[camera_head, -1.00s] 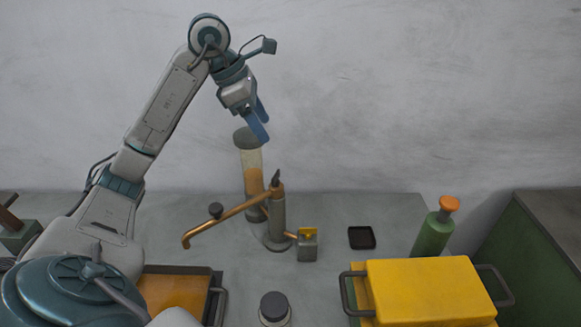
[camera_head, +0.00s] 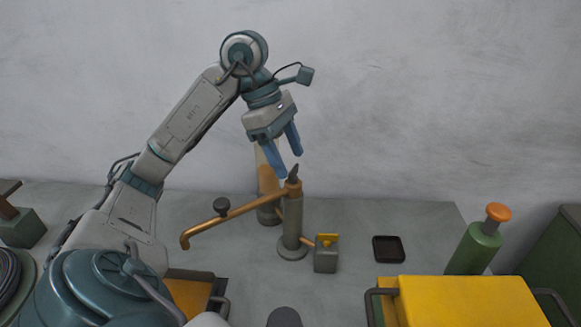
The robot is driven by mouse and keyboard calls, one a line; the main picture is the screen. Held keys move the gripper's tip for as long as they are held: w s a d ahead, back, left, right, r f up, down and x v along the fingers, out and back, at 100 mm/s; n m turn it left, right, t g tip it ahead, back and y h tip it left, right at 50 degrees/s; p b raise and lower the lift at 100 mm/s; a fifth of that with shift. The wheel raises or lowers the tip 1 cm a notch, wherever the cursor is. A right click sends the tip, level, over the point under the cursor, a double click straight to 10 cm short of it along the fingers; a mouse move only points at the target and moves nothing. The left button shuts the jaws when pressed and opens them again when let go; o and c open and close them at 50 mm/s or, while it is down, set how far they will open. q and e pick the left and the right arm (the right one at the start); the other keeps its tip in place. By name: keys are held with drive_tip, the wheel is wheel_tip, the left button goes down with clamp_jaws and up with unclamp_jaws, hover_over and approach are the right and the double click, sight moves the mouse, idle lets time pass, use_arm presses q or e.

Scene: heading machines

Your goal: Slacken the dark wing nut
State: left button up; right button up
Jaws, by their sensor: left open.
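The dark wing nut (camera_head: 294,172) is a small dark, pointed piece on top of the grey upright post (camera_head: 292,222). My left gripper (camera_head: 289,165) has blue fingers, open and pointing down, just above the wing nut. Its fingertips show close to the nut in the picture; whether they touch it I cannot tell. My right gripper is not in view.
A tall tan cylinder (camera_head: 268,182) stands behind the post, partly hidden by my gripper. A grey block with a yellow top (camera_head: 326,256), a dark square tray (camera_head: 389,249), a green bottle (camera_head: 473,250) and a yellow case (camera_head: 470,303) stand right.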

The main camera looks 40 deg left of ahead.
use_arm(q)
drive_tip(key=shift+x, duration=1)
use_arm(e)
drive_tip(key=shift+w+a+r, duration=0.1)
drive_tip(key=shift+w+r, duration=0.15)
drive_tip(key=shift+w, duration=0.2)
use_arm(q)
drive_tip(key=shift+c, duration=0.2)
drive_tip(key=c, duration=0.9)
drive_tip(key=shift+c, duration=0.2)
